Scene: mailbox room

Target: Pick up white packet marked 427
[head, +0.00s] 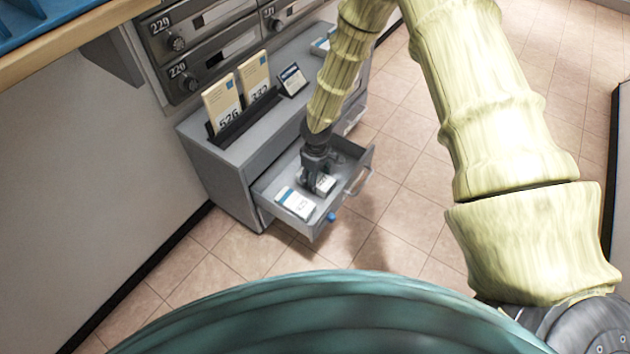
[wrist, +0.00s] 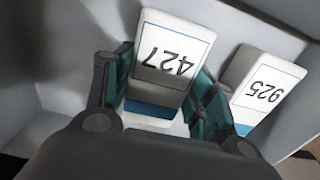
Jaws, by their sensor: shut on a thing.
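The white packet marked 427 (wrist: 172,58) has a blue band at one end and is between the fingers of my gripper (wrist: 165,95) in the wrist view. My gripper is shut on it. In the head view, my gripper (head: 318,178) reaches down into an open grey drawer (head: 266,190), and the packet (head: 328,183) shows only in part beneath it. I cannot tell whether the packet touches the drawer floor.
Cream packets marked 526 (head: 222,103) and 332 (head: 255,76) stand in a dark rack on the cabinet top. Mailboxes (head: 205,50) line the wall behind.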

